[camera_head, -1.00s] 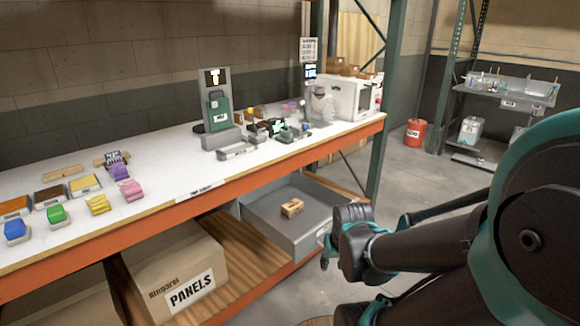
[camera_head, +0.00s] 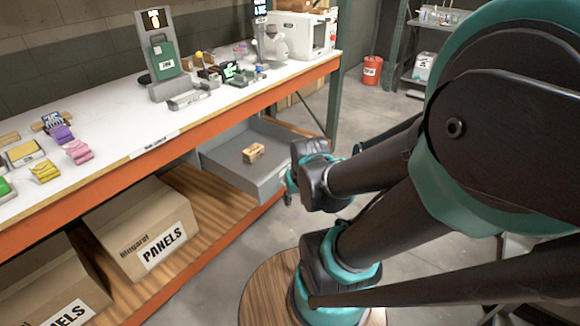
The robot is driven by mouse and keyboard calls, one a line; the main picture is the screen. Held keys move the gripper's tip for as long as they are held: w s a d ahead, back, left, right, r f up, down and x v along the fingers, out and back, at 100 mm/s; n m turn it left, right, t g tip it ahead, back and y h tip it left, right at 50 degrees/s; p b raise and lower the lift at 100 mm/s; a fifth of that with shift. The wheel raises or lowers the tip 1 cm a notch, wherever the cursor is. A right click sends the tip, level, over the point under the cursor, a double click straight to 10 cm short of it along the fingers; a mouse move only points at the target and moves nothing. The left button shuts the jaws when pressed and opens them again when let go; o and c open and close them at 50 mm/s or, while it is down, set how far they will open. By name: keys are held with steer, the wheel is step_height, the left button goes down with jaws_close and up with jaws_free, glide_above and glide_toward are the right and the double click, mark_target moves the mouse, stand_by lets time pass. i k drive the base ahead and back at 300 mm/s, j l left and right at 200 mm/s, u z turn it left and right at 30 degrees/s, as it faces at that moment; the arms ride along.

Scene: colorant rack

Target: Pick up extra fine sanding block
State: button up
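Several coloured blocks lie on the white bench top at the left: a purple block (camera_head: 61,135), a pink block (camera_head: 77,151), a yellow block (camera_head: 45,171) and a green block (camera_head: 4,187) cut by the picture's edge. I cannot read any grade on them, so I cannot tell which is extra fine. A small tan block (camera_head: 254,153) with a dark marking sits in the open grey drawer (camera_head: 222,171) under the bench. My gripper (camera_head: 290,185) shows only as a small teal part beside the drawer's right side, mostly hidden by my wrist. Its fingers cannot be made out.
The bench (camera_head: 120,115) has an orange front edge. A round wooden top (camera_head: 262,290) is near my arm. Grey floor lies right.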

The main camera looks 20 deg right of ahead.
mark_target(254, 153)
steer(key=u, duration=1.9)
steer(key=l+z, duration=0.1)
steer(key=z, duration=1.8)
steer(key=i+z, duration=0.25)
steer(key=i, duration=0.45)
